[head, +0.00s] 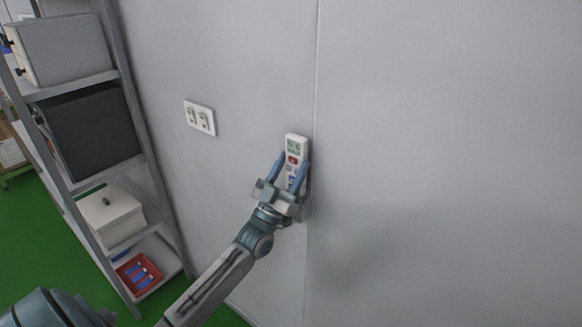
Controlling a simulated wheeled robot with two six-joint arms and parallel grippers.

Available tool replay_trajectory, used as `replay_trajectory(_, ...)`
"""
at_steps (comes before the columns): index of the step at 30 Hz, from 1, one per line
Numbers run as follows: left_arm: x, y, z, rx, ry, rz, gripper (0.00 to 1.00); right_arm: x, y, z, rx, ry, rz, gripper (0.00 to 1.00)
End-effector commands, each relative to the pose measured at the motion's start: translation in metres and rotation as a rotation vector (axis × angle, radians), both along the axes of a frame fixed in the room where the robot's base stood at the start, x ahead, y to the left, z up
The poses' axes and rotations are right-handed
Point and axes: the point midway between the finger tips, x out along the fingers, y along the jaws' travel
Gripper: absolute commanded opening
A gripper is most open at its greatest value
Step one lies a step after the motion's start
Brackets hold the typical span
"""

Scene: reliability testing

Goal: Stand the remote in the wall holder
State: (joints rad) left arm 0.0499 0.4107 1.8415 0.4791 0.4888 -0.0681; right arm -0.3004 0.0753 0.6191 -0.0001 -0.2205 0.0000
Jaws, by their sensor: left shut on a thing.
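The remote (296,147) is white with a small greenish screen at its top and a red button below it. It stands upright close to the grey wall. My left gripper (291,172) is shut on the remote, with one blue finger on each side of its body. A pale grey edge (306,209) shows just below and right of the gripper, perhaps the wall holder. The gripper hides most of that spot, so I cannot tell whether the remote's lower end is inside a holder. My right gripper is not in view.
A white switch or socket plate (200,117) is on the wall left of the remote. A grey metal shelf (137,103) at the left holds boxes and a red tray (124,272). The wall to the right is bare. The floor is green.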

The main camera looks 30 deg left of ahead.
Motion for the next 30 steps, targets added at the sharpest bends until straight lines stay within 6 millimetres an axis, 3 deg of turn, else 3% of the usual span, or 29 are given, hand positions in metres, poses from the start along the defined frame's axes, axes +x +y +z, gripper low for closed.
replay_trajectory(18, 0.000, 0.000, -0.053, -0.001, 0.000, 0.000, 0.23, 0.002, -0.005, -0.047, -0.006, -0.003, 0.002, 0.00)
replay_trajectory(30, 0.000, 0.000, -0.060, -0.001, -0.001, -0.001, 0.23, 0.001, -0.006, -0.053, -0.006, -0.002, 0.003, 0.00)
